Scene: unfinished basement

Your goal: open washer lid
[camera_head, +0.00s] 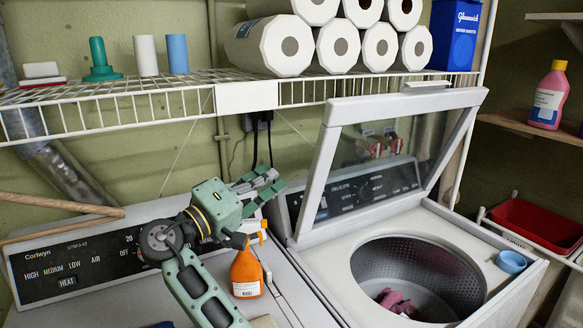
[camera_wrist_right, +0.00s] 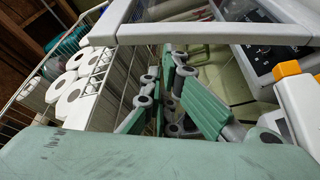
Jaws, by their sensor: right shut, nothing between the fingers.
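The washer (camera_head: 329,268) stands at the right with its white-framed, glass-windowed lid (camera_head: 327,130) raised and tilted back. The round drum opening (camera_head: 365,262) is uncovered, and a pinkish cloth (camera_head: 397,302) lies inside. My right gripper (camera_head: 270,183) is shut and empty, left of the raised lid and above the spray bottle. It looks apart from the lid in the head view. In the right wrist view the fingers (camera_wrist_right: 172,95) show in the middle, and the lid's pale frame (camera_wrist_right: 170,33) crosses the top. My left gripper is not in view.
An orange spray bottle (camera_head: 246,274) stands just below my right gripper. A wire shelf (camera_head: 150,88) with paper rolls (camera_head: 273,47) and a blue box (camera_head: 455,35) runs above. A blue cup (camera_head: 511,262) sits on the washer's right rim. A red basket (camera_head: 535,228) stands at right.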

